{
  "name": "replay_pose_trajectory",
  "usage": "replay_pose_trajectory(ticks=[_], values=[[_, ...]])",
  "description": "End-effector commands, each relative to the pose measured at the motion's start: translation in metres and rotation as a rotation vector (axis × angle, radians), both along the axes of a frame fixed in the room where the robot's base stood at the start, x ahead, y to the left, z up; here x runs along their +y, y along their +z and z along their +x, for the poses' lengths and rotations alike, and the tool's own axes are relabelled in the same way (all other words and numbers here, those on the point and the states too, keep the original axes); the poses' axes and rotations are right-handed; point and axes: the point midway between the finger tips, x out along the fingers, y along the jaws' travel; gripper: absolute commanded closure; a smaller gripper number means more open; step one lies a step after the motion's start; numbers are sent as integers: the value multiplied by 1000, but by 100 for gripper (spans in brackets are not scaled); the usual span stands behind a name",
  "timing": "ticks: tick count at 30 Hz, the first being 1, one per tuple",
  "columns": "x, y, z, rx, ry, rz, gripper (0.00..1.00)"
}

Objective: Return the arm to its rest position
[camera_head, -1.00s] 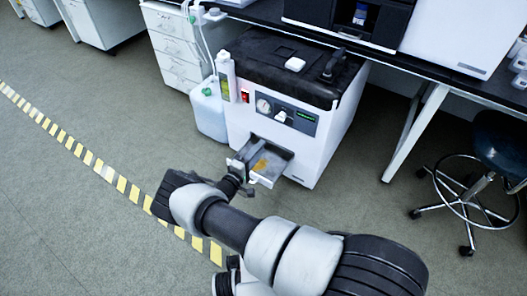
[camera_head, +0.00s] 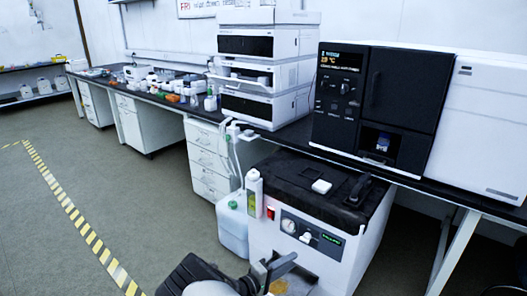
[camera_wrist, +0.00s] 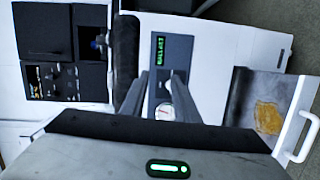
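My gripper (camera_wrist: 164,76) shows in the wrist view with its two fingers apart and nothing between them. Behind the fingers are the grey panel and round gauge of the white floor unit (camera_wrist: 220,45). In the head view my gripper (camera_head: 282,266) is at the bottom, in front of this white floor unit (camera_head: 360,243), with its fingertips hard to make out. Most of my arm is below the picture.
The floor unit's open tray (camera_wrist: 244,85) holds an orange-brown stain and has a white handle. A pale container (camera_head: 232,226) stands left of the unit. Instruments line the black bench (camera_head: 268,134) above. Floor at left, around the yellow-striped line (camera_head: 80,222), is clear.

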Motion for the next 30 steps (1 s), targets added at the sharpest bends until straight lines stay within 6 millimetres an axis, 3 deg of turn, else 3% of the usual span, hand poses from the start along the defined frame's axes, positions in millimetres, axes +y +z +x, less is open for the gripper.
replay_pose_trajectory(ticks=[1, 3, 8, 13, 21, 30], values=[[-12, 28, 1, 7, -82, 52, 72], [-28, 58, -7, 38, -188, 122, 72], [-57, 122, -32, 113, -382, 306, 72], [-77, 185, -71, 188, -517, 530, 72], [-89, 276, -145, 264, -570, 903, 72], [-80, 357, -237, 252, -431, 1251, 72]])
